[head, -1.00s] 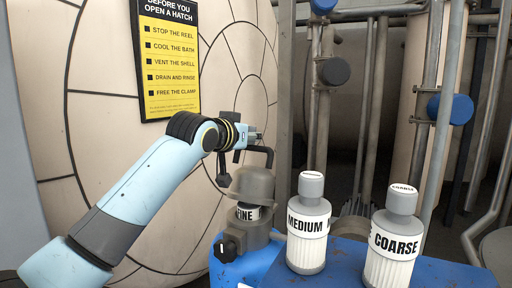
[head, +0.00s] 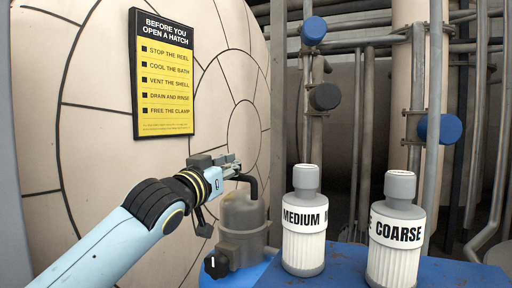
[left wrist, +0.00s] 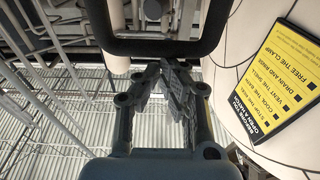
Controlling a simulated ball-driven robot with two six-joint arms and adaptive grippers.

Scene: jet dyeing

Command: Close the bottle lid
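A grey domed lid (head: 243,212) sits level on a grey housing (head: 240,250) in the head view, and no label shows between them. Its dark bent handle (head: 254,186) rises at the right side. My left gripper (head: 235,166) is just above the lid, by the handle's top. In the left wrist view, the black handle bar (left wrist: 160,47) crosses beyond the fingertips of my left gripper (left wrist: 166,68). Its fingers converge and look shut, with nothing seen between them. My right gripper is not in view.
A MEDIUM bottle (head: 304,250) and a COARSE bottle (head: 395,258) stand on the blue top (head: 340,262) to the right. A black knob (head: 215,264) juts from the housing's left. A large pale hatch (head: 100,190) with a warning sign (head: 165,75) is behind.

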